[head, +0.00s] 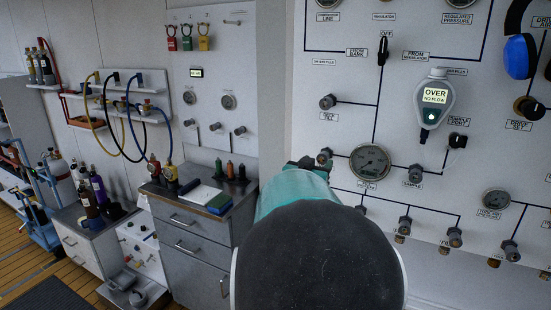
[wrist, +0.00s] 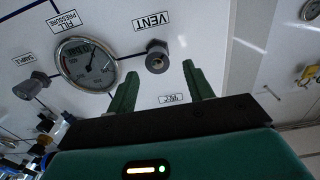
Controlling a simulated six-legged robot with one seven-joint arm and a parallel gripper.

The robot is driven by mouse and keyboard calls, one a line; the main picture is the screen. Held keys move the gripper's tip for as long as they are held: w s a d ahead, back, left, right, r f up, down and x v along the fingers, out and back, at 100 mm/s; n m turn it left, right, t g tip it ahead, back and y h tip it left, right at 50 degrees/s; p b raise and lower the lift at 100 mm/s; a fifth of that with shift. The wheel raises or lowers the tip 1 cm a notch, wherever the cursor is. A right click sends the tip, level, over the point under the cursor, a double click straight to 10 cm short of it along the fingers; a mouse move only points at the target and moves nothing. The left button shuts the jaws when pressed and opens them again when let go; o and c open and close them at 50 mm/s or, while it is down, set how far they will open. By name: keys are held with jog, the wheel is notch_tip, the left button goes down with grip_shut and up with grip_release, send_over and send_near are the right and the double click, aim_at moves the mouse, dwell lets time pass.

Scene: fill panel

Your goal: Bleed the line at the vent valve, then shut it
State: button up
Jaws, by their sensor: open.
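The vent valve (wrist: 157,57) is a grey round knob under the VENT label in the wrist view. It also shows in the head view (head: 325,155), close to the end of my arm. My gripper (wrist: 160,80) is open, with its two green fingers apart and nothing between them. The knob appears beyond the fingertips, roughly in line with the gap; I see no contact. The fill pressure gauge (wrist: 87,65) is beside the valve, with its needle off to one side. In the head view the arm hides most of my gripper.
The sample valve (head: 415,172) is right of the gauge (head: 370,162). A handheld meter (head: 435,95) on the panel reads OVER, NO FLOW. Several other valves line the panel below. A drawer cabinet (head: 190,245) stands to the left, with a clipboard and bottles on top.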

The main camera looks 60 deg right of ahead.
aim_at(322, 158)
jog(key=shift+w+d, duration=0.15)
jog(key=shift+d, duration=1.75)
jog(key=shift+c, duration=0.2)
jog(key=c, duration=0.9)
jog(key=shift+c, duration=0.2)
